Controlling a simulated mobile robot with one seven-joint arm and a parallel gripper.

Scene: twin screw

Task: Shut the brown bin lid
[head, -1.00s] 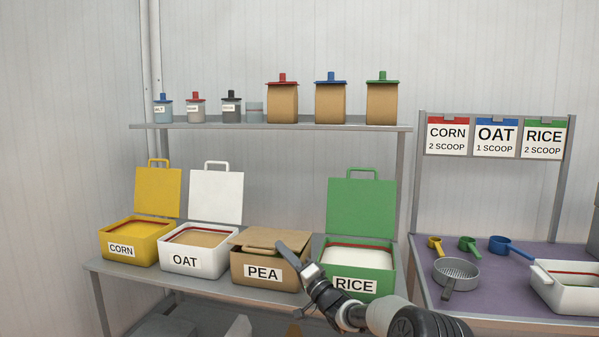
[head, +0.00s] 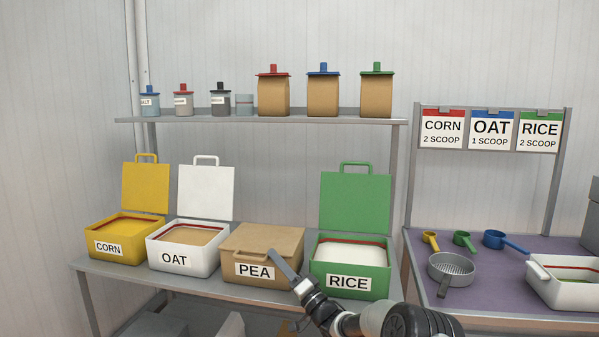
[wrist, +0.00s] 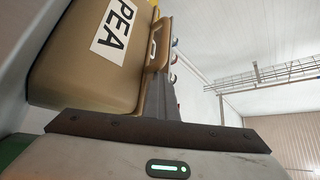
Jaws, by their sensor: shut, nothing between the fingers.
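The brown bin (head: 237,275), labelled PEA, stands on the shelf between the white OAT bin and the green RICE bin. Its brown lid (head: 268,237) lies flat over the top, and I see no gap at the front in the head view. My gripper (head: 274,256) is shut and empty at the lid's front edge, just right of the lid handle (head: 245,250). The wrist view shows the brown bin (wrist: 75,65) and the handle (wrist: 156,48) close beside my fingers (wrist: 177,80). I cannot tell whether they touch.
The yellow CORN bin (head: 125,240), white OAT bin (head: 188,248) and green RICE bin (head: 350,275) have their lids standing up. The RICE bin is close to the right of my gripper. A purple-topped table (head: 490,275) with scoops and a sieve (head: 451,268) is at the right.

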